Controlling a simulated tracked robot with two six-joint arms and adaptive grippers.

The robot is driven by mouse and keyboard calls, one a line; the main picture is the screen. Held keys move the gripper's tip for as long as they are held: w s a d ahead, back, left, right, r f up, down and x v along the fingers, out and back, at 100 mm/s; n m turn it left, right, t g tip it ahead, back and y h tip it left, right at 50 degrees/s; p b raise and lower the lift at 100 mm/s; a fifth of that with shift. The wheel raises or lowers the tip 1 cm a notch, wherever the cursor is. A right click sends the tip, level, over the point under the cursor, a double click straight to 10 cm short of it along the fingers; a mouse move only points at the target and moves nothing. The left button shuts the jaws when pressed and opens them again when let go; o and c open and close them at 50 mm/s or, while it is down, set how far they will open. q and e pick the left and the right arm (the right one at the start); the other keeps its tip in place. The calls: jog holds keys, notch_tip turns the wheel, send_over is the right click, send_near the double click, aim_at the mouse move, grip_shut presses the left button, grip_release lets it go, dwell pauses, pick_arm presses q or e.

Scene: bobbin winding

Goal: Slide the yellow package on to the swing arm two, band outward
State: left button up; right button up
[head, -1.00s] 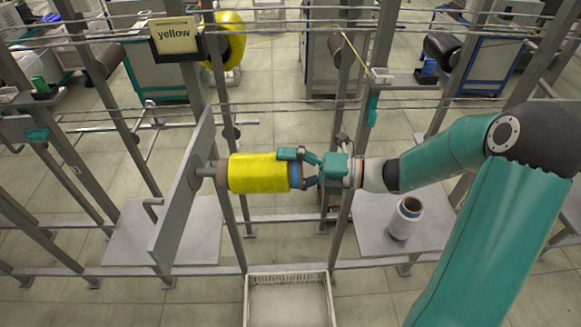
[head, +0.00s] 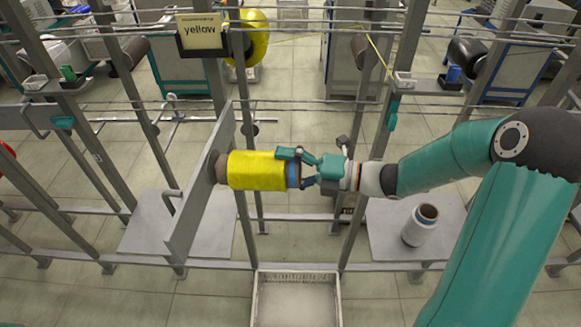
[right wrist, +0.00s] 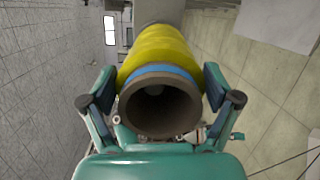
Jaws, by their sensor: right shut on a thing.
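The yellow package (head: 257,170) lies level, with its brown tube end (head: 221,168) close against the grey upright plate of the swing arm (head: 197,205). Its blue band (head: 292,172) is at the right end, away from the plate. My right gripper (head: 299,168) is shut on that banded end. In the right wrist view the package (right wrist: 160,48) sits between the two fingers (right wrist: 157,95), with the blue band (right wrist: 162,69) and the open tube mouth facing the camera. The spindle is hidden. My left gripper is out of view.
A sign reading yellow (head: 202,32) hangs on the frame above. A pale crate (head: 296,274) sits low in front. Frame posts and thin rails surround the arm.

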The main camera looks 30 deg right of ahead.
jog(key=shift+w+a, duration=0.2)
jog(key=shift+a, duration=0.05)
jog(key=shift+f, duration=0.5)
dwell(0.4)
dwell(0.4)
jog(key=o, duration=1.5)
jog(key=shift+s+d, duration=0.1)
jog(key=shift+d, duration=0.05)
